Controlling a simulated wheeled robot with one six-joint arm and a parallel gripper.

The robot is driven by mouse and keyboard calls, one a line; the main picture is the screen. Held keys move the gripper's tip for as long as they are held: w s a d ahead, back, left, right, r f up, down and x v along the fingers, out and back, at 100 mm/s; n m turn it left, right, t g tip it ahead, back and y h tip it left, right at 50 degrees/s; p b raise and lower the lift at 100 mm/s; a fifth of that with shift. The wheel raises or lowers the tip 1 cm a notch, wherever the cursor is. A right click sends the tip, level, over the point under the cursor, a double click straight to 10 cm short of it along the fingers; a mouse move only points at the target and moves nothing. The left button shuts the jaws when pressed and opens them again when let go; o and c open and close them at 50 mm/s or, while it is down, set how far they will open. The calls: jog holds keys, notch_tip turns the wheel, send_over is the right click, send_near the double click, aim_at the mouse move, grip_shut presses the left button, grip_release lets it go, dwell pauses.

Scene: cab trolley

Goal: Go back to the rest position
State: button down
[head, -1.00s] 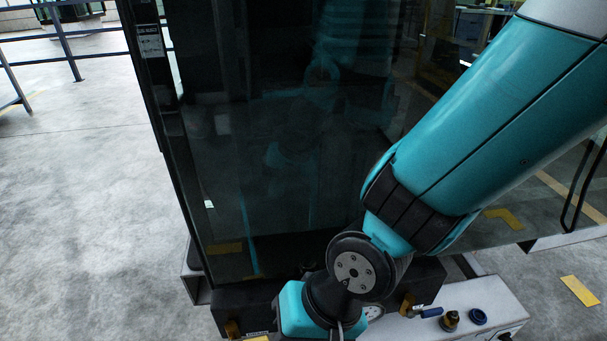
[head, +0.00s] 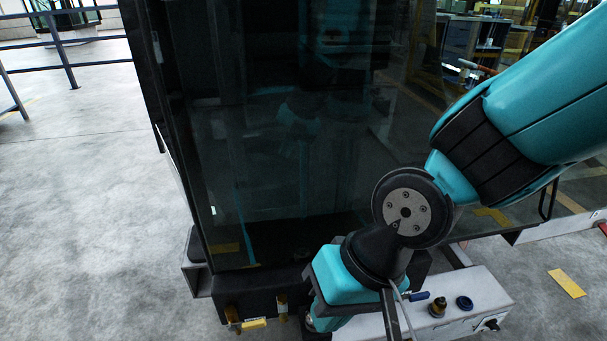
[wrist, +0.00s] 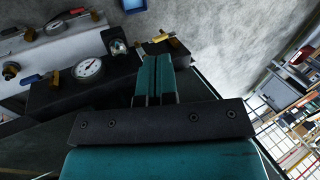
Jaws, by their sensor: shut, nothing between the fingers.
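My gripper shows in the wrist view (wrist: 156,66), its two teal fingers closed together side by side with nothing between them. In the head view, my teal and black arm reaches down from the upper right, and its wrist hangs in front of the lower part of a large dark glass panel (head: 290,160). The fingertips are hidden in the head view. The wrist view shows the fingers pointing towards a dark block (wrist: 60,95) with a round gauge (wrist: 88,68). I cannot tell how far apart they are.
A black base block (head: 255,300) lies below the glass. Open grey floor (head: 80,200) is at left, with a blue railing (head: 68,60) behind.

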jog(key=s+d+r+n, duration=0.2)
jog(key=d+r+n, duration=0.2)
jog(key=d+r, duration=0.75)
notch_tip(320, 180, up, 24)
jog(key=p, duration=2.6)
jog(key=shift+w+d+m+t+h, duration=0.2)
jog(key=shift+m+t+h, duration=0.1)
jog(key=shift+h, duration=0.1)
